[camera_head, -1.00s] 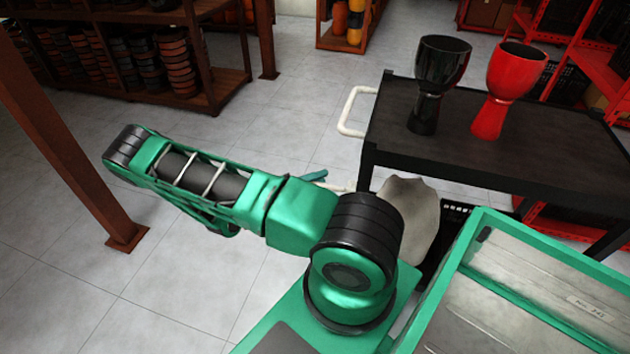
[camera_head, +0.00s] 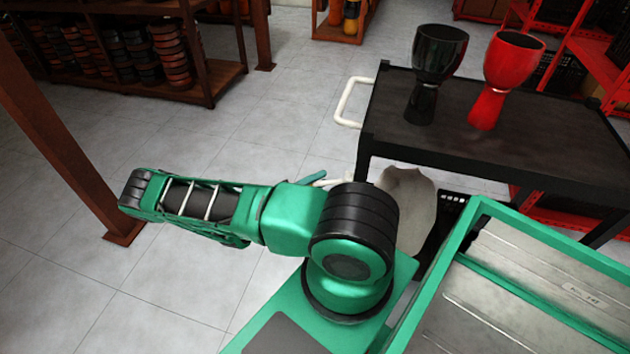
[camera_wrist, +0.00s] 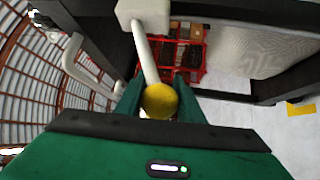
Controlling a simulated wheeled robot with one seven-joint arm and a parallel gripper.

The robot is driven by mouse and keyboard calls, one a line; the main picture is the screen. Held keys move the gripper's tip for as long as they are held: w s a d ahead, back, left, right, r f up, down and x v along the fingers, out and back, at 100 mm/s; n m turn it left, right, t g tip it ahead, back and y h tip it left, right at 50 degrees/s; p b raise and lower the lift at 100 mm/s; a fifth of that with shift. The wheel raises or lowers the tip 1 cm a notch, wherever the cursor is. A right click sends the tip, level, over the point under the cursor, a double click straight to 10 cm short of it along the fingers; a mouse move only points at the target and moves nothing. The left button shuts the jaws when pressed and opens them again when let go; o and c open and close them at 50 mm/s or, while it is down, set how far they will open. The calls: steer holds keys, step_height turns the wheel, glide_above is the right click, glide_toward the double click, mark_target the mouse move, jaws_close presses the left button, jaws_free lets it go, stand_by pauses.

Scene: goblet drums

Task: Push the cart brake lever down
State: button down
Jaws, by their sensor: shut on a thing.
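The black cart (camera_head: 490,150) stands at the right in the head view. Its brake lever (camera_wrist: 149,55) is a white rod with a yellow ball knob (camera_wrist: 160,100), coming out of a pale block on the cart frame in the wrist view. My gripper (camera_wrist: 158,94) has its green fingers on both sides of the knob and is shut on the lever's end. In the head view only a small teal bit of my gripper (camera_head: 312,178) shows past my arm, beside a pale bit of the lever (camera_head: 332,183). The grip itself is hidden there.
A black goblet drum (camera_head: 435,65) and a red one (camera_head: 506,75) stand on the cart top. The white push handle (camera_head: 352,102) sticks out left. A brown post (camera_head: 70,150) stands at the left. The tiled floor between is clear.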

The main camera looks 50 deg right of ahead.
steer(key=c, duration=1.2)
jaws_free()
steer(key=v, duration=1.1)
steer(key=shift+f, duration=0.1)
steer(key=s+a+r+m+y, duration=0.1)
steer(key=s+r+y, duration=0.1)
steer(key=r+y, duration=0.75)
steer(key=s+a+r+m+y, duration=0.15)
steer(key=r+y, duration=0.25)
steer(key=r, duration=1)
steer(key=s+a+r+t+y, duration=0.1)
steer(key=s+a+r+t, duration=0.1)
steer(key=s+r, duration=0.2)
steer(key=s+a+r+n+t+y, duration=0.1)
steer(key=s+a+r+t+y, duration=0.1)
steer(key=s+r, duration=0.3)
steer(key=s+a+r+t+y, duration=0.2)
steer(key=s+r+t, duration=0.1)
steer(key=s+r, duration=0.2)
steer(key=shift+s+a+n+t, duration=0.25)
steer(key=shift+s+t, duration=0.15)
steer(key=shift+s, duration=0.15)
